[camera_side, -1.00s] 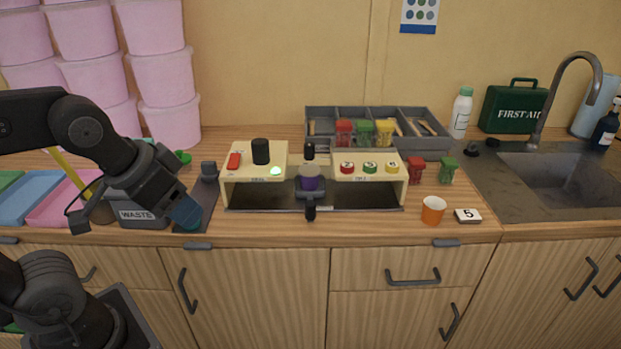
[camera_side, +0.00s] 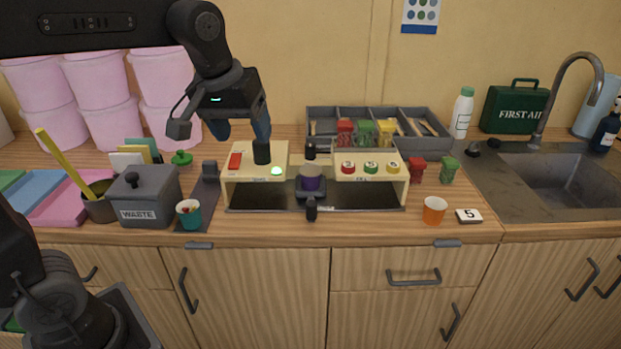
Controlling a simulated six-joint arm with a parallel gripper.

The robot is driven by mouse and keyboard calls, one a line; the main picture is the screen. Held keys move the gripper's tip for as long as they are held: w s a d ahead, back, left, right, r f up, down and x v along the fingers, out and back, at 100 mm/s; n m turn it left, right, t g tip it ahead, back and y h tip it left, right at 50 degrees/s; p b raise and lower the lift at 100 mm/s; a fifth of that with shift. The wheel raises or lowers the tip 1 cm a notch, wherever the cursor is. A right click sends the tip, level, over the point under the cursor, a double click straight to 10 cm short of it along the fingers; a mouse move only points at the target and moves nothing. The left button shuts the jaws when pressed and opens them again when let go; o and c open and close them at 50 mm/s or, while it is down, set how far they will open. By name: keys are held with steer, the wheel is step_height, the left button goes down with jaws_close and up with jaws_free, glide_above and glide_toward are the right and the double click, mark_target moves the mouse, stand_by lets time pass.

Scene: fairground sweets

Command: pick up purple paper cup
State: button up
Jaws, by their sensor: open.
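The purple paper cup (camera_side: 311,179) stands upright in a dark holder at the middle of the cream machine, between its left and right blocks. Its upper part shows; the dark holder hides some of its lower part. My gripper (camera_side: 240,132) is open, up and to the left of the cup, with its fingers pointing down. It hangs by the left block with the black knob (camera_side: 261,152); I cannot tell whether a finger touches the knob. The gripper looks empty.
A teal cup (camera_side: 188,217) stands on a dark strip beside the grey waste bin (camera_side: 150,205). An orange cup (camera_side: 433,211) and a "5" tag (camera_side: 468,216) are at the right front. Red, green and yellow buttons top the right block (camera_side: 398,184). A divided tray (camera_side: 320,114) stands behind.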

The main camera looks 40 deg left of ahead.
steer(key=w+a+n+g, duration=0.2)
steer(key=w+n, duration=0.2)
steer(key=w, duration=0.7)
steer(key=n+g, duration=0.1)
steer(key=n, duration=0.5)
glide_toward(311, 170)
steer(key=shift+y, duration=0.4)
step_height(311, 170, down, 5)
steer(key=shift+w+d+r, duration=0.1)
steer(key=shift+w+d, duration=0.05)
steer(key=shift+d, duration=0.05)
steer(key=shift+a+f, duration=0.25)
steer(key=shift+f, duration=1.1)
steer(key=shift+a+f, duration=0.25)
steer(key=shift+f, duration=1.1)
steer(key=c, duration=0.7)
